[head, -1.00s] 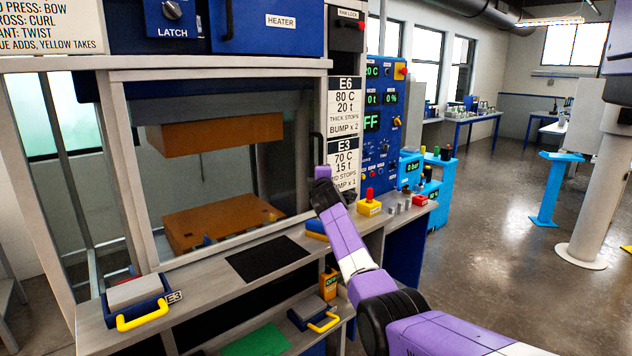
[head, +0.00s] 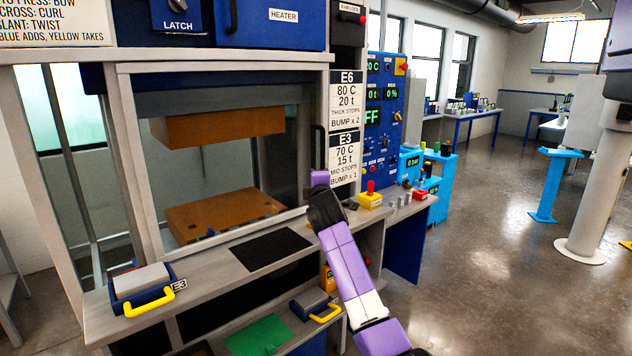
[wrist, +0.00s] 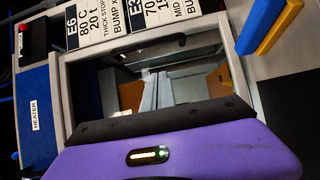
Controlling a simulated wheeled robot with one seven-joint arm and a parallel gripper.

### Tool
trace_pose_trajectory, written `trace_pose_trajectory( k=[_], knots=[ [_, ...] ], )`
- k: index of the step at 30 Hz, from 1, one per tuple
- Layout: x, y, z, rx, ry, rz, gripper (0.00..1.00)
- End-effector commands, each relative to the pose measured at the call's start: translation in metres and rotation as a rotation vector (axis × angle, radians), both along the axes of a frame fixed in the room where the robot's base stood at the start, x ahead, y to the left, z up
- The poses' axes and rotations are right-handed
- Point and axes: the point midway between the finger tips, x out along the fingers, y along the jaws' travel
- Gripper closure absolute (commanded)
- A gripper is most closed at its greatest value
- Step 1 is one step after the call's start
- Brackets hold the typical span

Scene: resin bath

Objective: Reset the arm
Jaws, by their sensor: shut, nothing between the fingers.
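My arm rises from the bottom of the head view in front of the press, purple and white with black joints. My gripper (head: 320,179), at its far end, is a small purple shape beside the press's right post, below the E3 sign. In the wrist view the purple housing with a lit strip (wrist: 149,155) and a black edge fill the bottom. The jaws are shut and empty; the fingertips are not clear in either view.
The press holds an upper orange block (head: 217,126) and a lower orange platen (head: 222,212). A blue mould with a yellow handle (head: 150,305) sits on the front ledge, near a black mat (head: 262,249). A yellow button box (head: 370,201) stands right. Open floor lies right.

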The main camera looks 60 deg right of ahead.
Motion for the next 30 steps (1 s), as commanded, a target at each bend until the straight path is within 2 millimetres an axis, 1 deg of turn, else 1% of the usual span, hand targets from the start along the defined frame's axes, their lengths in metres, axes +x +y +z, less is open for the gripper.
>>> trace_pose_trajectory(
  k=[4, 11, 14, 17, 19, 20, 21, 23, 26, 29, 30],
  knots=[
    [-0.003, 0.004, 0.000, 0.001, -0.001, 0.001, 1.00],
    [-0.003, 0.005, 0.000, 0.001, -0.002, 0.001, 1.00],
    [-0.003, 0.005, 0.001, 0.015, -0.027, 0.003, 1.00],
    [0.000, 0.009, 0.010, 0.036, -0.111, 0.024, 1.00],
    [0.002, 0.016, 0.032, 0.044, -0.216, 0.056, 1.00],
    [0.001, 0.020, 0.043, 0.049, -0.264, 0.072, 1.00],
    [-0.002, 0.028, 0.048, 0.066, -0.336, 0.099, 1.00],
    [-0.005, 0.045, 0.044, 0.103, -0.425, 0.143, 1.00],
    [-0.007, 0.072, 0.032, 0.161, -0.524, 0.203, 1.00],
    [-0.010, 0.103, 0.013, 0.229, -0.606, 0.260, 1.00],
    [-0.012, 0.116, 0.004, 0.258, -0.639, 0.283, 1.00]
  ],
)
